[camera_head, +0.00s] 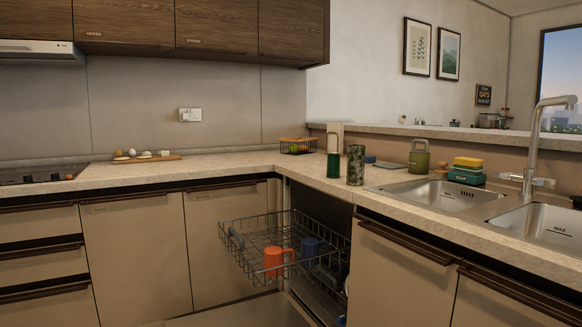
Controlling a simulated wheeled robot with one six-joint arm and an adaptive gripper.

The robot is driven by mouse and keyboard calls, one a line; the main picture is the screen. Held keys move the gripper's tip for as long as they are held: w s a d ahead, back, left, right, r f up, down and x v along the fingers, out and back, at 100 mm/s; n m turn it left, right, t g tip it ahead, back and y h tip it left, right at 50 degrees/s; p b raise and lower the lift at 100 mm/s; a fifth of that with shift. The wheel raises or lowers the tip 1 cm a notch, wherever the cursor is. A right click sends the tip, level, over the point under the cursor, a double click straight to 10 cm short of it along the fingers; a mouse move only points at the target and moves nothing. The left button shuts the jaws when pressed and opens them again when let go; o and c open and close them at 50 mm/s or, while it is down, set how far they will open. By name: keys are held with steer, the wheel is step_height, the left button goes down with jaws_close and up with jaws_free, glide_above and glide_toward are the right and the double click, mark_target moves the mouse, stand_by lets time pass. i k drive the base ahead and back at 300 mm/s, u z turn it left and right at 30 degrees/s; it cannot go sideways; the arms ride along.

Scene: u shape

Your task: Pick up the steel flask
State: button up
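No plain bare-steel flask can be made out. A tall upright cylinder with a mottled dark green pattern (355,165) stands on the counter near the inner corner, left of the sink. It may be the flask, but I cannot tell. An olive green container with a handle on top (419,162) stands further right, behind the sink. My gripper is not in view.
A dishwasher rack (250,262) is pulled out below the corner, holding an orange mug (275,262) and a blue mug (311,247). A wire basket (298,146), sponges (467,163) and a tall faucet (533,140) are on the counter. The left counter (215,173) has free room.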

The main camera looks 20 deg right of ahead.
mark_target(355, 153)
steer(key=u, duration=0.2)
steer(key=i, duration=1)
steer(key=z, duration=0.1)
